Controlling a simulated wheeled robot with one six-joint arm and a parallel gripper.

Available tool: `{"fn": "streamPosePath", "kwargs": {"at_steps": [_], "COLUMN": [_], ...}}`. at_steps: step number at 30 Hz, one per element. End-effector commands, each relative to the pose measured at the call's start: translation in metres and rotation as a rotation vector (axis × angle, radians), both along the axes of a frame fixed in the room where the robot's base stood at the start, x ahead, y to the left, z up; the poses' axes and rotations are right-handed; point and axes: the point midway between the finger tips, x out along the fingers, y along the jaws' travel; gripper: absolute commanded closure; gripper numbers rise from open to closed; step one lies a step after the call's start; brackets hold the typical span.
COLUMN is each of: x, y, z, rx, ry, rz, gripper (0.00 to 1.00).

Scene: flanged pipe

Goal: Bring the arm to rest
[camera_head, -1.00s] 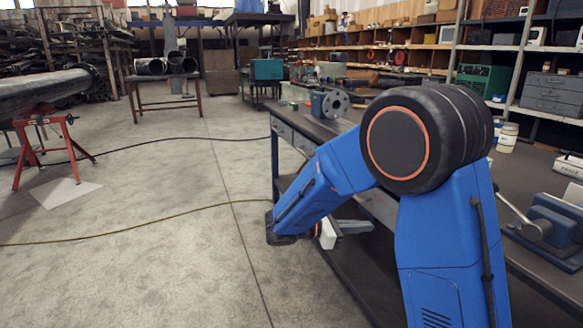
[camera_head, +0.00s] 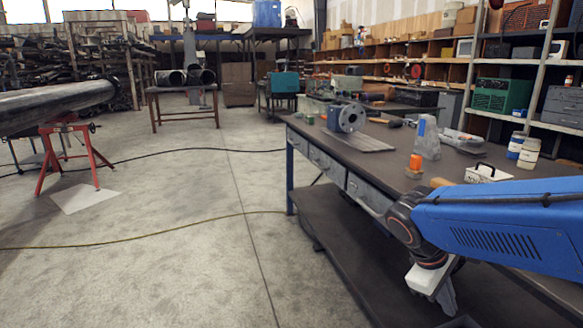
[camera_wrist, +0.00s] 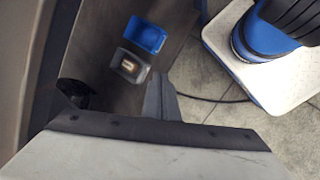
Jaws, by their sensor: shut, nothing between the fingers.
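My arm is blue with black joints and reaches in from the right edge of the head view, folded down over the workbench's front edge. My gripper (camera_head: 448,300) hangs low in front of the workbench (camera_head: 352,158), pointing down, with its white body and grey fingers partly in view. In the wrist view the grey fingers (camera_wrist: 160,98) are together and hold nothing. The fingertips are too small in the head view to make out any gap to the bench's lower shelf.
The bench carries a grey flanged part (camera_head: 347,118), an orange-topped item (camera_head: 415,163) and a white toolbox (camera_head: 486,173). A blue bin (camera_wrist: 146,35) and a grey bin (camera_wrist: 129,66) show near the fingers. A pipe (camera_head: 55,103) rests on a red stand (camera_head: 66,150) at left. Open floor lies between.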

Motion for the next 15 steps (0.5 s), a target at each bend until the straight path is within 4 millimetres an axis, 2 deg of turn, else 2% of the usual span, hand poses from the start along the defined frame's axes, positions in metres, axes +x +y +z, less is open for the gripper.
{"fn": "streamPosePath", "kwargs": {"at_steps": [1, 6, 15], "x": [-0.011, -0.038, -0.075], "y": [0.001, 0.011, 0.034], "z": [0.001, 0.0, 0.003], "rx": [0.042, 0.187, 0.435], "ry": [-0.039, -0.166, -0.394], "rz": [-0.039, -0.164, -0.381], "gripper": [1.0, 1.0, 1.0]}}
